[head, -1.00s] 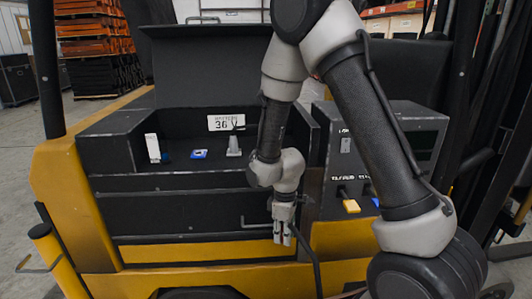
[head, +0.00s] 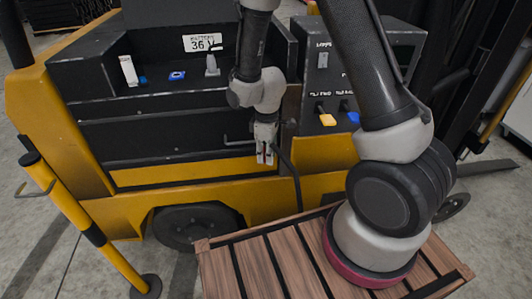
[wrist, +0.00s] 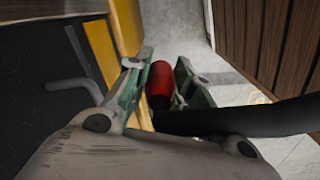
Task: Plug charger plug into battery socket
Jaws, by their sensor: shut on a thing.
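My gripper (head: 265,157) hangs low in front of the yellow truck's front panel, fingers pointing down. In the wrist view my gripper (wrist: 162,90) is shut on a red charger plug (wrist: 160,80), which sits between the two green-grey pads. A thick black cable (wrist: 235,118) runs off to the right there, and the cable (head: 296,183) shows beside the gripper in the head view. In the open battery bay, up and left of the gripper, are a small blue fitting (head: 178,75), a white piece (head: 128,70) and a grey piece (head: 211,66). I cannot tell which is the battery socket.
A dark charger box (head: 335,65) right of the bay carries a yellow connector (head: 326,119) and a blue connector (head: 353,117). A bent handle (wrist: 75,88) is close to the gripper. A yellow post (head: 75,205) stands left, and a wooden slatted deck (head: 255,268) lies in front.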

